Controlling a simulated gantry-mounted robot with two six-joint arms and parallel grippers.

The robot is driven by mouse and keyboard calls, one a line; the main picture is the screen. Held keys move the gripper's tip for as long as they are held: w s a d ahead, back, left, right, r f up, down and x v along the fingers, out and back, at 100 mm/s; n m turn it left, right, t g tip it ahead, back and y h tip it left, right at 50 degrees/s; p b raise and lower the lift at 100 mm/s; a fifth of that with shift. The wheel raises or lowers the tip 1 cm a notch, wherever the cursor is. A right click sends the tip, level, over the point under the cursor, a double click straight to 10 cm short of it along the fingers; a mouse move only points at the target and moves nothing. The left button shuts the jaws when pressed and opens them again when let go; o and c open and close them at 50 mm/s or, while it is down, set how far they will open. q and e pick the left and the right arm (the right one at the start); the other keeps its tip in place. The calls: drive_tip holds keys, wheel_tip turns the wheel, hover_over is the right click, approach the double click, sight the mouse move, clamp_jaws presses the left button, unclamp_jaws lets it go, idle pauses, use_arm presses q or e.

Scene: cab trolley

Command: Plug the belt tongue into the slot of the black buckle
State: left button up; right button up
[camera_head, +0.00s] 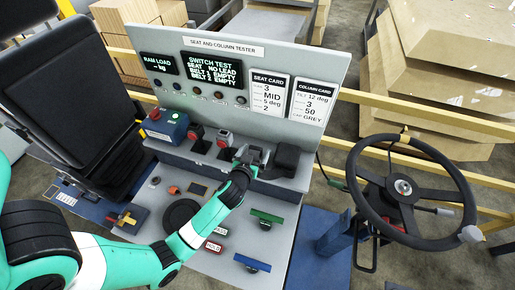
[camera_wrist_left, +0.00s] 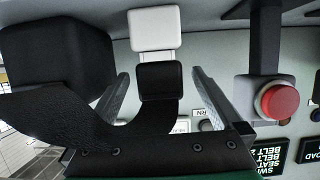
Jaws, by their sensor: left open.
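The belt tongue shows in the left wrist view as a pale plate (camera_wrist_left: 154,28) with a black grip (camera_wrist_left: 160,80) and a black strap (camera_wrist_left: 95,135) curving off to the left. My left gripper (camera_wrist_left: 158,75) is open, its two fingers on either side of the black grip, with visible gaps. In the head view my left gripper (camera_head: 252,155) is over the trolley's step and largely hides the tongue. The black buckle (camera_head: 195,133) with a red button stands to its left. A grey buckle (camera_head: 224,139) with a red button is nearer; it shows in the wrist view (camera_wrist_left: 265,98).
A black block (camera_head: 286,159) stands just right of the gripper, also in the wrist view (camera_wrist_left: 55,50). The tester panel (camera_head: 235,75) rises behind; its screen reads both belts empty. A blue box (camera_head: 165,126) is left of the buckles, a steering wheel (camera_head: 403,187) far right.

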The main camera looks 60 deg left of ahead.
use_arm(q)
drive_tip(key=shift+x, duration=1.85)
clamp_jaws()
drive_tip(key=shift+r, duration=0.15)
wheel_tip(320, 180, up, 6)
drive_tip(key=p, duration=0.4)
idle(0.3)
idle(0.4)
